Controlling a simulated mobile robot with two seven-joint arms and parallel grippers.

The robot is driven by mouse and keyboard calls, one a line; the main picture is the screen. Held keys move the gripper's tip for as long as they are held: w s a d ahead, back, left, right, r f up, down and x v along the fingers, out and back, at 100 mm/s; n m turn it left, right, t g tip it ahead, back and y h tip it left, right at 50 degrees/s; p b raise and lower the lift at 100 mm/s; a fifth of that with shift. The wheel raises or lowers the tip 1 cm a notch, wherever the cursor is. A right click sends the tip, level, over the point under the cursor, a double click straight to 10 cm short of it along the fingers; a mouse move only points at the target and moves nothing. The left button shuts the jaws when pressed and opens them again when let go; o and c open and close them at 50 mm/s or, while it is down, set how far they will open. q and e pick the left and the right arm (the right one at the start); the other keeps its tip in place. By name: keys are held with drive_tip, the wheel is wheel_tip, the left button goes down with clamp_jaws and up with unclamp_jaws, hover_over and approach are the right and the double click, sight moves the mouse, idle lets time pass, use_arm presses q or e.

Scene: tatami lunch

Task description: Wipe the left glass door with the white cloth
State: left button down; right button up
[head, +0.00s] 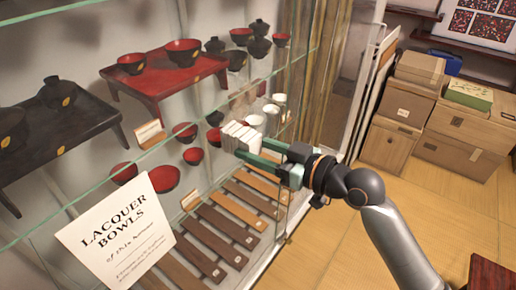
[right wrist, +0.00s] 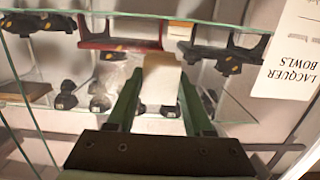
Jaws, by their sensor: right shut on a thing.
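My right gripper (head: 240,143) is shut on the white cloth (head: 237,130), a small folded pad between its green fingertips. In the right wrist view the cloth (right wrist: 162,78) sticks out ahead of the gripper (right wrist: 160,88), facing the glass. The left glass door (head: 205,105) is a clear pane over the display case. The cloth is close in front of it, toward its right side; I cannot tell whether it touches. My left gripper is not in view.
Behind the glass are red and black lacquer bowls (head: 183,52), small stands and wooden strips (head: 215,235). A "Lacquer Bowls" sign (head: 118,235) stands at the lower left. Cardboard boxes (head: 462,125) are stacked at the right. The floor (head: 345,235) between is clear.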

drive_tip(key=shift+w+a, duration=0.25)
drive_tip(key=shift+a, duration=0.1)
